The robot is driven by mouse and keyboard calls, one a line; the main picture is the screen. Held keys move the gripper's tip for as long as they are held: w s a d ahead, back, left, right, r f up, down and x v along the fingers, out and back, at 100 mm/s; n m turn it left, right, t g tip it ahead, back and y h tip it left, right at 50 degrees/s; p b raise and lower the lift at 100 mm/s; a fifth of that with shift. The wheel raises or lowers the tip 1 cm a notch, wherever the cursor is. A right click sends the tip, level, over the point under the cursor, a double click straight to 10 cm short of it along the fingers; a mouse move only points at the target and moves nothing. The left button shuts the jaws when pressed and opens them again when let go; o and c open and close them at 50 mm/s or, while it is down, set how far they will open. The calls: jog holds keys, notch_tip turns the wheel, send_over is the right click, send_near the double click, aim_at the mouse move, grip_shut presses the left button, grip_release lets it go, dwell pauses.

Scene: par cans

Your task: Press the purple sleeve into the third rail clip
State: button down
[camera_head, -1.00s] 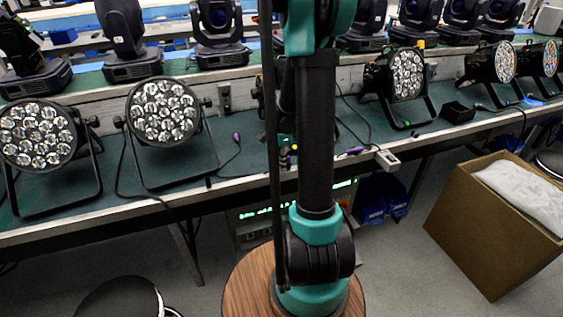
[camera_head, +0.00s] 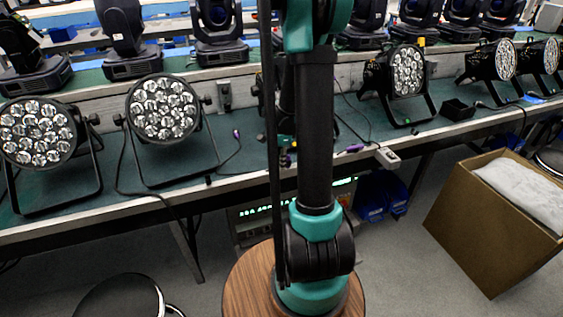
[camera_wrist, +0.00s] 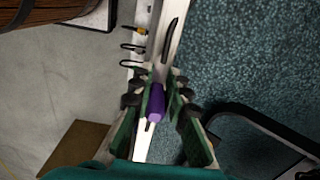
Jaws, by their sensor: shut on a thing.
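In the wrist view, my gripper (camera_wrist: 158,95) has its green-backed fingers on either side of the purple sleeve (camera_wrist: 156,103). It is shut on the sleeve, above the pale bench edge. Dark clip-like loops (camera_wrist: 132,63) stand along the pale rail (camera_wrist: 139,72) just beyond the fingers. A yellow-tipped piece (camera_wrist: 140,30) lies farther along that rail. I cannot tell which loop is the third clip, and the fingers hide the rail beneath the sleeve. In the head view, my arm mostly hides my gripper at the bench's front edge.
In the head view, a purple-ended cable (camera_head: 236,133) lies left of my arm. Another purple piece (camera_head: 354,148) and a small white box (camera_head: 388,157) are right. Par cans (camera_head: 163,108) stand on the green bench. A cardboard box (camera_head: 490,230) is on the floor at right.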

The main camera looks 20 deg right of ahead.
jog(key=c, duration=1.4)
grip_release()
jog(key=shift+r, duration=0.1)
notch_tip(320, 180, up, 12)
jog(key=s+a+f+n+t, duration=0.2)
jog(key=s+a+f+n, duration=0.1)
jog(key=s+n, duration=0.5)
jog(key=s+a+f+n+t, duration=0.2)
jog(key=s+a+f+n, duration=0.2)
jog(key=s+n, duration=0.5)
jog(key=shift+s+a+f+n, duration=0.25)
jog(key=shift+a+n, duration=0.25)
jog(key=shift+a, duration=0.5)
